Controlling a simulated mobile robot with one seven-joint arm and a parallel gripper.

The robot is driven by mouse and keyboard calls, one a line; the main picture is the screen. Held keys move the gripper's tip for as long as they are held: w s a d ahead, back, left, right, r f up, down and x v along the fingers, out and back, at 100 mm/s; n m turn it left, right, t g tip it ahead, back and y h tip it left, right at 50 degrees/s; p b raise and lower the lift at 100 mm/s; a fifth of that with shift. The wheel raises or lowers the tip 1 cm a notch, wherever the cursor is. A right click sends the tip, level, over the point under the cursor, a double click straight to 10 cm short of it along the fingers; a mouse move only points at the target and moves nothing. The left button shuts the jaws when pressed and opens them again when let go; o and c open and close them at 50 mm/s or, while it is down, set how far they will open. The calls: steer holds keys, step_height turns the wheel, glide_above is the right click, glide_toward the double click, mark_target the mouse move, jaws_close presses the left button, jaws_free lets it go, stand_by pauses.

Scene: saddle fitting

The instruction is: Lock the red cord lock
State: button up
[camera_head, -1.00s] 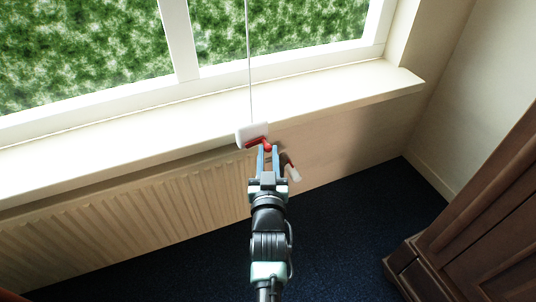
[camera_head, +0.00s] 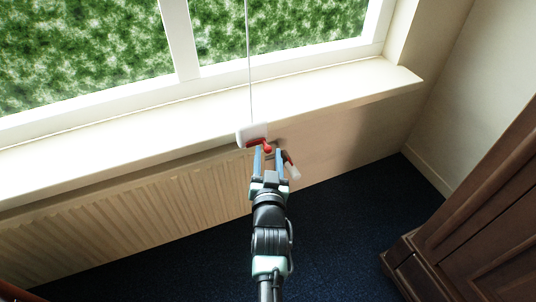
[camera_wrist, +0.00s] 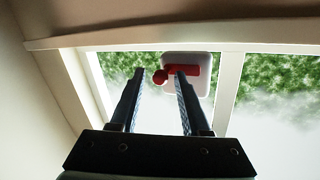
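The red cord lock (camera_head: 256,143) is a red lever with a round knob on a white housing (camera_head: 245,135), at the sill's front edge in the head view. In the wrist view the red lever (camera_wrist: 184,70) lies across the white housing (camera_wrist: 201,88), its knob pointing left. My gripper (camera_head: 268,152) is open and empty, with its blue fingers on either side of the knob in the head view. In the wrist view my gripper (camera_wrist: 158,74) has the knob between its fingertips, and the right fingertip overlaps the lever. I cannot tell whether either finger touches it.
A thin cord (camera_head: 249,60) runs up from the housing past the window. A small red and white piece (camera_head: 294,172) shows just right of my fingers. The radiator (camera_head: 140,215) is below the sill (camera_head: 330,95). A dark wooden cabinet (camera_head: 480,220) stands at the right.

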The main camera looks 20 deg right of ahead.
steer(key=shift+a+r, duration=0.1)
stand_by(0.3)
steer(key=p+v, duration=0.3)
steer(key=p, duration=0.1)
steer(key=shift+a+r, duration=0.1)
steer(key=shift+r, duration=0.05)
steer(key=p, duration=1.4)
glide_toward(266, 151)
steer(key=s, duration=0.3)
steer(key=shift+s+a+p, duration=0.55)
steer(key=shift+s+p, duration=0.15)
steer(key=shift+p, duration=0.15)
